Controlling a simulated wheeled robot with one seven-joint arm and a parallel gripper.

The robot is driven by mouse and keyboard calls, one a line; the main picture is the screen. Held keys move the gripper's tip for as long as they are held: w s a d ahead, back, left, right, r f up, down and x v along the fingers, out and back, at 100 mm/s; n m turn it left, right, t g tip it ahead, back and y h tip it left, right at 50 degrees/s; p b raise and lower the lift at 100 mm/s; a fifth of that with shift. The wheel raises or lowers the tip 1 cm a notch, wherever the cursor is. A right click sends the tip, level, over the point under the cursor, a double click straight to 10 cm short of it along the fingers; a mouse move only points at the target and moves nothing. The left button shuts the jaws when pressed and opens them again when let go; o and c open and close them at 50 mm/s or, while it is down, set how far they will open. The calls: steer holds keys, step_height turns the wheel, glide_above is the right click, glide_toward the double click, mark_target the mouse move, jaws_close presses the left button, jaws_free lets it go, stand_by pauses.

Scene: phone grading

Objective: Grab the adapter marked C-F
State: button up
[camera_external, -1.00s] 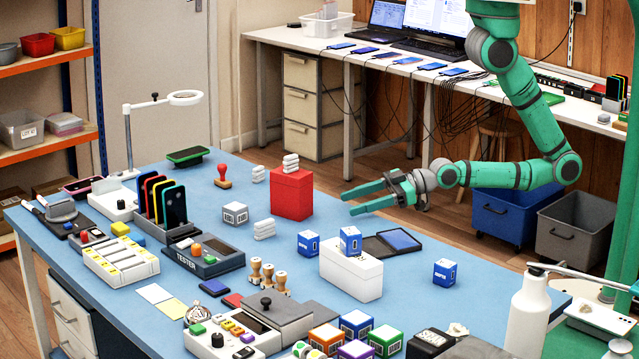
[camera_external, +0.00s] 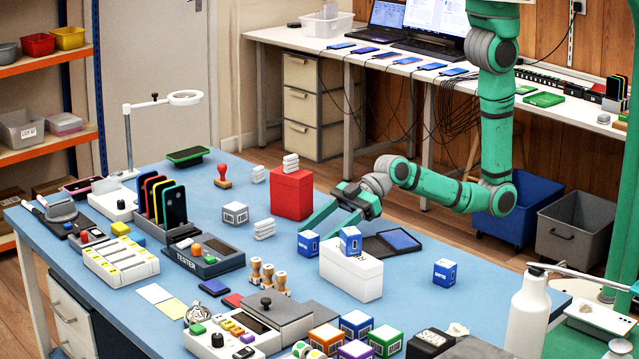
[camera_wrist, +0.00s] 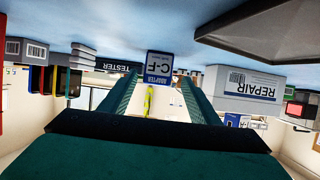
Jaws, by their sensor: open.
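The adapter marked C-F is a small blue and white cube (camera_wrist: 159,66), its label upside down in the wrist view, centred between my two fingertips. In the external view it appears to be the blue cube (camera_external: 308,243) on the blue table, left of the white box. My gripper (camera_external: 315,232) is open, low over the table and angled down toward this cube. The green fingers (camera_wrist: 158,82) also show in the wrist view, with gaps on both sides of the cube. I cannot tell whether the tips reach past its near face.
The white box (camera_external: 352,272), lettered REPAIR in the wrist view (camera_wrist: 250,88), stands close beside the cube, with another blue cube (camera_external: 350,240) on top. Another blue cube (camera_external: 444,272) stands farther right. A red box (camera_external: 291,194) stands behind. A dark tray (camera_external: 375,247) lies nearby.

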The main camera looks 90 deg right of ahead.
mark_target(303, 243)
steer(key=shift+x, duration=3.65)
steer(key=shift+w+d+r, duration=0.1)
steer(key=shift+w+d, duration=0.1)
steer(key=c, duration=1.1)
